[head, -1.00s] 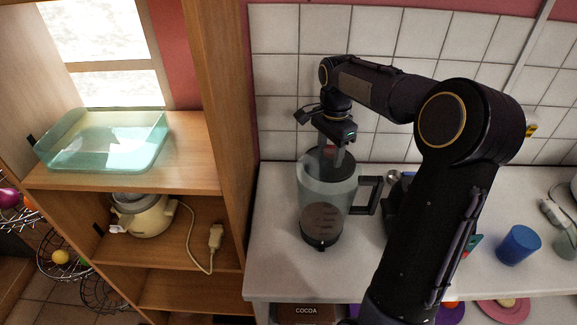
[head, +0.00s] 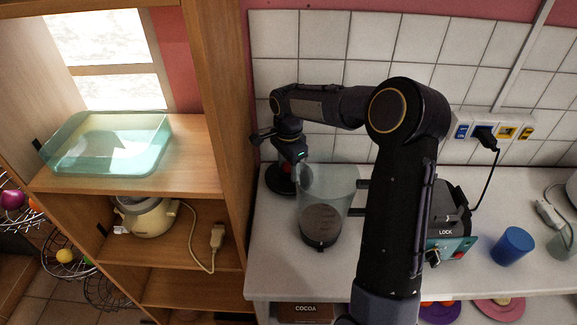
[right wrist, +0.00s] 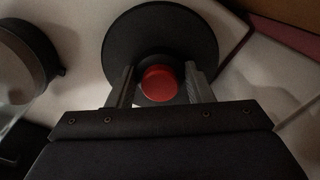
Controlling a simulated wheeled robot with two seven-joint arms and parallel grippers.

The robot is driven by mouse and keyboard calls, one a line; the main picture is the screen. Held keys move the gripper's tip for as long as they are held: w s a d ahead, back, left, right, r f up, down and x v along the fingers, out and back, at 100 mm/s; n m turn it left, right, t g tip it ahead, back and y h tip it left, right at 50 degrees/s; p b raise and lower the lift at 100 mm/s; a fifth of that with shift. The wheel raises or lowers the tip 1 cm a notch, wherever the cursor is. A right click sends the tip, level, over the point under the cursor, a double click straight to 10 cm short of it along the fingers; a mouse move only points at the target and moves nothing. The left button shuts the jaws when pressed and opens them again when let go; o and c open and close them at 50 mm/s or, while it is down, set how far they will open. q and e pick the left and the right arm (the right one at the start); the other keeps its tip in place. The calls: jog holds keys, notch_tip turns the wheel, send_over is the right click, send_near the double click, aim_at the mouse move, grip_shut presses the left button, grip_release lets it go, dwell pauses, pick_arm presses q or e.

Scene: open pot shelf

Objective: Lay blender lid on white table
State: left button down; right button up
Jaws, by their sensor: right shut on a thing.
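The blender lid (head: 279,180) is a black disc with a red knob. It is at the back left of the white table (head: 275,260), left of the clear blender jug (head: 326,205). My right gripper (head: 288,163) is shut on the lid's knob from above. In the right wrist view the lid (right wrist: 190,40) lies between the fingers, with the red knob between the fingertips (right wrist: 160,85). I cannot tell whether the lid touches the table. The jug stands upright and open, with a dark base. My left gripper is not in view.
A wooden shelf (head: 225,150) stands close left of the lid, holding a glass dish (head: 105,145) and a cream cooker (head: 148,215). A tiled wall (head: 330,60) is behind. The table's front left is clear.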

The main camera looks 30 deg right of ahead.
jog(key=shift+f, duration=0.2)
jog(key=shift+f, duration=0.15)
jog(key=o, duration=1)
jog(key=shift+r, duration=0.25)
notch_tip(320, 180, up, 12)
